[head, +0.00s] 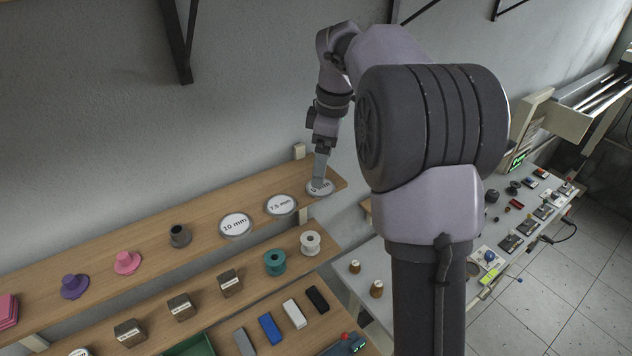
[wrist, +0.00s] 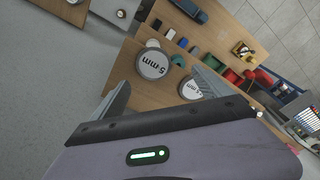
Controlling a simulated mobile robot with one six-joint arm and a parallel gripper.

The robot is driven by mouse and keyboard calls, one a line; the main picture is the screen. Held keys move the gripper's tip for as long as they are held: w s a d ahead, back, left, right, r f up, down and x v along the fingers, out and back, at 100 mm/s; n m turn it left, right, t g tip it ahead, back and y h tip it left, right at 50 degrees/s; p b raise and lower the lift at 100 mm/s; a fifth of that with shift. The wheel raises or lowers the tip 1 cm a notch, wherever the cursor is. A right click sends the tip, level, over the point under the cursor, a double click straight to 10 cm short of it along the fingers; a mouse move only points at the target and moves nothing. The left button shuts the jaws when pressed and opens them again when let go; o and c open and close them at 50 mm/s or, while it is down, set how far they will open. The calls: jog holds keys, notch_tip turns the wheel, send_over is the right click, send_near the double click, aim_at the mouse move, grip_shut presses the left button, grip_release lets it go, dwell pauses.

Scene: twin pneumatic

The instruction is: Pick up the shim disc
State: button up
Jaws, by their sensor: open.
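Three round white labelled discs lie on the upper wooden shelf; which one is the shim disc is not marked. The 10 mm disc (head: 236,225) and the 7.5 mm disc (head: 281,205) lie in the open. The third disc (head: 325,191) lies near the shelf's right end, partly hidden by my gripper (head: 319,180). In the wrist view a disc marked 5 mm (wrist: 153,63) appears between the two open fingers of my gripper (wrist: 162,80), with nothing held. Another disc (wrist: 190,88) is partly covered by the right finger. Whether the fingers touch a disc cannot be told.
The upper shelf (head: 205,212) also bears a dark cup (head: 180,236), a pink piece (head: 127,262) and a purple piece (head: 74,286). A lower shelf holds spools and blocks. The wall rises close behind. A grey bench (head: 400,290) stands to the right.

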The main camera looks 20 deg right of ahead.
jog(key=f, duration=0.4)
jog(key=w+f, duration=0.1)
jog(key=f, duration=0.1)
jog(key=shift+d+p, duration=0.25)
jog(key=shift+p, duration=0.1)
jog(key=shift+a+f, duration=0.15)
jog(key=shift+w, duration=0.1)
jog(key=shift+f, duration=0.1)
jog(key=c, duration=1.5)
jog(key=shift+o, duration=0.2)
